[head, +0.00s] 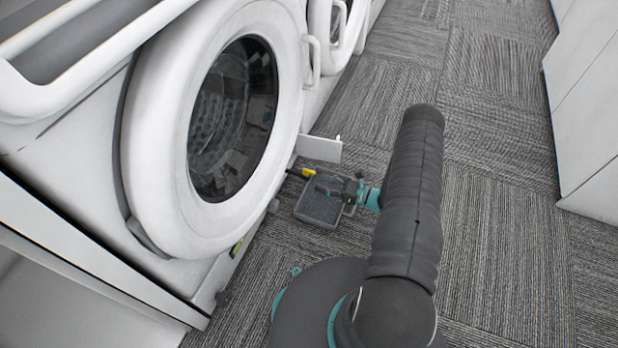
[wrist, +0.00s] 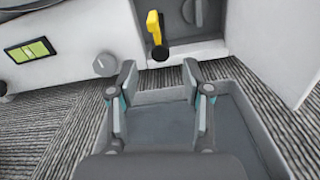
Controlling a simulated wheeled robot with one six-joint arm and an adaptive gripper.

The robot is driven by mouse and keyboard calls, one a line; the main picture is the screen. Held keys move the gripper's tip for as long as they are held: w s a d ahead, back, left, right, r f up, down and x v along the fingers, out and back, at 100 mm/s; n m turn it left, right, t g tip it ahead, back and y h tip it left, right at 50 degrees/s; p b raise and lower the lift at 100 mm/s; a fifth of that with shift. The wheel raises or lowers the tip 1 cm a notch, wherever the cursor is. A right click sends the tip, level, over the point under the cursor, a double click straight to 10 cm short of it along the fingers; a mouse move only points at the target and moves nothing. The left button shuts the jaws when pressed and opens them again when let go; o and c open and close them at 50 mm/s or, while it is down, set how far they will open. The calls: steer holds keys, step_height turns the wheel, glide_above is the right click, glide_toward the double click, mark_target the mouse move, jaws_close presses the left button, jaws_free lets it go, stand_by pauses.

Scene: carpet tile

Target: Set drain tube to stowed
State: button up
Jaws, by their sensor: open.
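The drain tube is most likely the yellow piece with a black end (wrist: 155,36) at the low opening of the washer's front. It also shows in the head view (head: 303,172), jutting out above a grey tray. My gripper (wrist: 158,84) is open and empty, its two fingers apart over the tray, in front of the black end and not touching it. In the head view my gripper (head: 340,187) is small and partly hidden by my arm. Where the tube joins the washer is hard to make out.
The grey tray (wrist: 262,135) lies on the carpet below the opening. A small white flap (head: 319,148) stands open beside it. A grey round knob (wrist: 105,64) is left of the opening. The washer's round door (head: 150,130) is at left. Carpet (head: 500,240) is clear at right.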

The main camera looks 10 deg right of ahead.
mark_target(309, 178)
steer(key=x, duration=0.6)
jaws_close()
